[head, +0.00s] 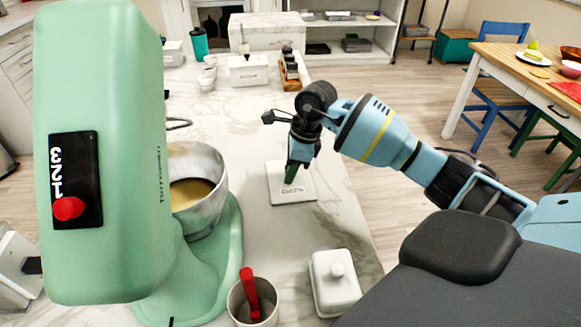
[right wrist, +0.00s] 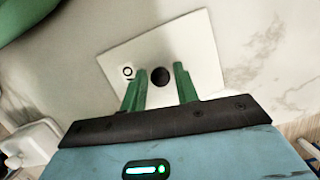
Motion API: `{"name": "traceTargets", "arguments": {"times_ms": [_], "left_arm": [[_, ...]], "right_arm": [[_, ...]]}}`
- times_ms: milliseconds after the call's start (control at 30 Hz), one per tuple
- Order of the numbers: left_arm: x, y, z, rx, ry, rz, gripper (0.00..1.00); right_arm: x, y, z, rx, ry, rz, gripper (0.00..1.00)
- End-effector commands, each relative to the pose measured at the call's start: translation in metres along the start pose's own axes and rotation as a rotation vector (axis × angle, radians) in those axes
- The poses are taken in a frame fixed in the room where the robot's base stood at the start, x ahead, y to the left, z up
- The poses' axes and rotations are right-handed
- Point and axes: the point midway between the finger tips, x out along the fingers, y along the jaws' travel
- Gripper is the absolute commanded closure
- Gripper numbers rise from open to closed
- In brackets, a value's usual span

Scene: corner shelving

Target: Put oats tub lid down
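The oats tub lid (head: 291,172) is a flat white square with dark lettering near its front edge, lying on the marble counter. In the right wrist view the lid (right wrist: 205,50) fills the middle, with a round black knob (right wrist: 160,77) at its centre. My right gripper (head: 290,178) points down over the lid. Its green fingers (right wrist: 161,75) stand apart on either side of the knob, with a visible gap to it on both sides. Whether the fingertips touch the lid cannot be told. My left gripper is not in view.
A green stand mixer (head: 100,150) with a metal bowl (head: 205,205) fills the left. A white covered dish (head: 335,285) and a cup (head: 240,310) with a red-handled tool stand in front. White containers (head: 248,72) stand farther back. Counter around the lid is clear.

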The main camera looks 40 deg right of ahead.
Motion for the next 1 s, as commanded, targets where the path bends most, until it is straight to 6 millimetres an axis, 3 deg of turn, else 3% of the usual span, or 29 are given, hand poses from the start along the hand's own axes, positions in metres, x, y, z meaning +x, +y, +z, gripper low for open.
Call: {"name": "traceTargets", "arguments": {"times_ms": [100,467,1000], "left_arm": [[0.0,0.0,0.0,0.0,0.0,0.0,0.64],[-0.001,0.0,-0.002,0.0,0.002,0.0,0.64],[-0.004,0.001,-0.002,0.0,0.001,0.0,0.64]], "right_arm": [[-0.001,0.0,0.0,0.0,0.0,0.0,0.58],[-0.008,-0.001,0.001,0.0,-0.002,-0.003,0.58],[-0.103,-0.001,0.001,0.0,-0.002,-0.003,0.58]]}}
